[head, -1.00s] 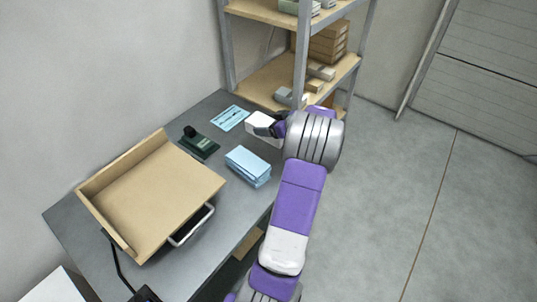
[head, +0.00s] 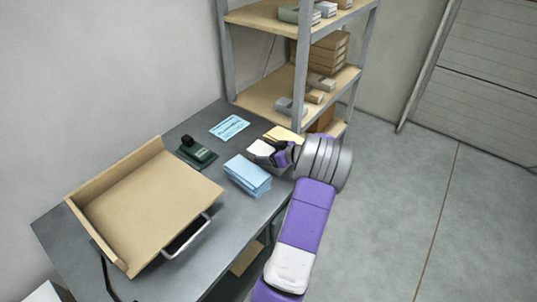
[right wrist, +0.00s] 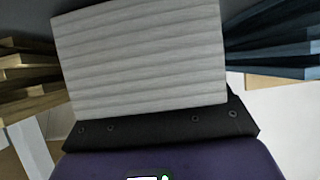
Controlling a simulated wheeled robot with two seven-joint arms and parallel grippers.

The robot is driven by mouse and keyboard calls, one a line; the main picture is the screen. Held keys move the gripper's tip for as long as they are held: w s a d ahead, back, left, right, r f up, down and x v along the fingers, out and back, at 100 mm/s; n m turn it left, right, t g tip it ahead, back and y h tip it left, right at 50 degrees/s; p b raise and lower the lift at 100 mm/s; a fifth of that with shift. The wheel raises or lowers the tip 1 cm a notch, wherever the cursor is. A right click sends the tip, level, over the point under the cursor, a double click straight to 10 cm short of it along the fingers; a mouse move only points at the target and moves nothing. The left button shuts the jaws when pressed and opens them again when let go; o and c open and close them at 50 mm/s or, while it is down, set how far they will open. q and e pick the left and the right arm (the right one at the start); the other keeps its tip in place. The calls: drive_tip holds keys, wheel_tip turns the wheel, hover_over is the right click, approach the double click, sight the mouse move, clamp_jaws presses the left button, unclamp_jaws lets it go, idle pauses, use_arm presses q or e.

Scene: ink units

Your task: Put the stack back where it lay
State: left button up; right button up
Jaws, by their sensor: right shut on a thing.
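My right gripper (head: 272,152) is shut on a white stack of paper (head: 260,148) near the right edge of the grey table. The stack sits between a yellow stack (head: 285,134) behind it and a light blue stack (head: 248,172) in front of it. In the right wrist view the white stack (right wrist: 140,60) fills the middle, its layered side facing the camera. The yellow stack (right wrist: 28,75) is on the left there and the blue stack (right wrist: 275,45) on the right. Whether the white stack touches the table cannot be told. My left gripper is not in view.
A blue printed slip (head: 229,127) and a dark green stamp-like object (head: 196,152) lie on the table (head: 200,245). A wooden tray (head: 145,205) with a metal handle takes up the left part. A shelf rack (head: 300,75) with boxes stands behind.

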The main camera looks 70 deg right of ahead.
drive_tip(key=shift+f, duration=0.1)
drive_tip(key=o, duration=1.4)
drive_tip(key=shift+s+r, duration=0.25)
drive_tip(key=p+v, duration=0.4)
drive_tip(key=v, duration=0.7)
drive_tip(key=shift+s+a+r, duration=0.1)
drive_tip(key=shift+s+a, duration=0.05)
drive_tip(key=shift+s, duration=0.1)
